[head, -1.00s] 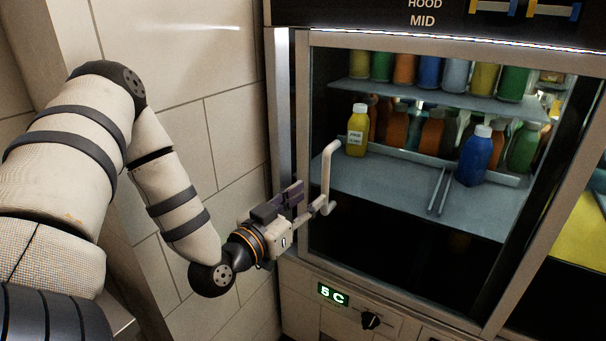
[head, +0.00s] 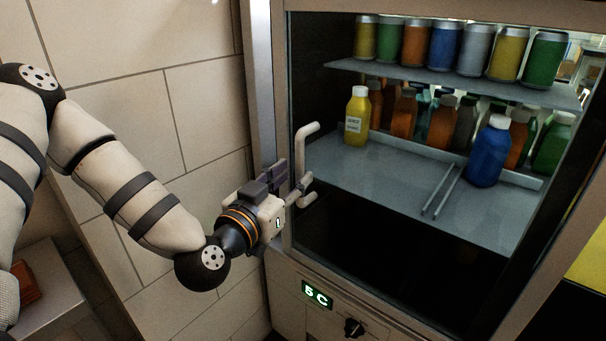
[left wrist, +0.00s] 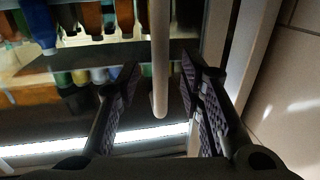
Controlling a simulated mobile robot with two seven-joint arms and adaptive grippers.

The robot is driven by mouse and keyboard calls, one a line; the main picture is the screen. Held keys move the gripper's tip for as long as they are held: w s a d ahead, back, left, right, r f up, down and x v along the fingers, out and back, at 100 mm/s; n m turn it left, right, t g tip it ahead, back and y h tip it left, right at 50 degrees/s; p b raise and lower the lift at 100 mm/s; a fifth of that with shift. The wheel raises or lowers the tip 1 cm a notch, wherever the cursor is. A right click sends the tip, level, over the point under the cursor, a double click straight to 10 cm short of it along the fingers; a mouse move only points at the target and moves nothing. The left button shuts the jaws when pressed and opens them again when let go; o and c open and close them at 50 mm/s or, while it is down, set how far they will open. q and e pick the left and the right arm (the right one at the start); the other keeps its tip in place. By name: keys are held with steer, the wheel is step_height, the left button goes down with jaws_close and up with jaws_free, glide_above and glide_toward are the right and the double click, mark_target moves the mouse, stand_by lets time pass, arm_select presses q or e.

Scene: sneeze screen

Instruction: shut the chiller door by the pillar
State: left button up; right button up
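The chiller door (head: 352,288) is a framed glass door in front of lit shelves. I cannot tell from these views whether a gap remains at its edge. Its pale bar handle (head: 301,160) stands out near the door's left side; it also shows in the left wrist view (left wrist: 160,50). My left gripper (head: 291,183) is at the handle's lower part. In the left wrist view the open fingers (left wrist: 158,75) stand on either side of the bar, with a visible space on both sides. My right gripper is not in view.
A tiled wall (head: 120,100) rises close at the left, behind my left arm. Inside the chiller are a yellow bottle (head: 356,116), a blue bottle (head: 489,152) and several cans. A "5 C" display (head: 317,295) and a dark knob (head: 354,328) sit below the door.

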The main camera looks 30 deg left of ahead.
mark_target(297, 169)
arm_select(q)
steer(key=shift+w+a+r, duration=0.1)
steer(key=shift+w+a, duration=0.05)
steer(key=shift+w, duration=0.85)
steer(key=shift+w+a, duration=0.1)
steer(key=shift+w, duration=0.85)
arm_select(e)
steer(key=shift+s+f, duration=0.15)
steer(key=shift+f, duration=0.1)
arm_select(q)
jaws_close()
steer(key=shift+a+r, duration=0.1)
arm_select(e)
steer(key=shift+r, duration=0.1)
arm_select(q)
steer(key=a+p, duration=0.1)
steer(key=a, duration=0.3)
steer(key=shift+w+a+p, duration=0.15)
steer(key=shift+w+p, duration=0.05)
steer(key=shift+p, duration=0.15)
jaws_free()
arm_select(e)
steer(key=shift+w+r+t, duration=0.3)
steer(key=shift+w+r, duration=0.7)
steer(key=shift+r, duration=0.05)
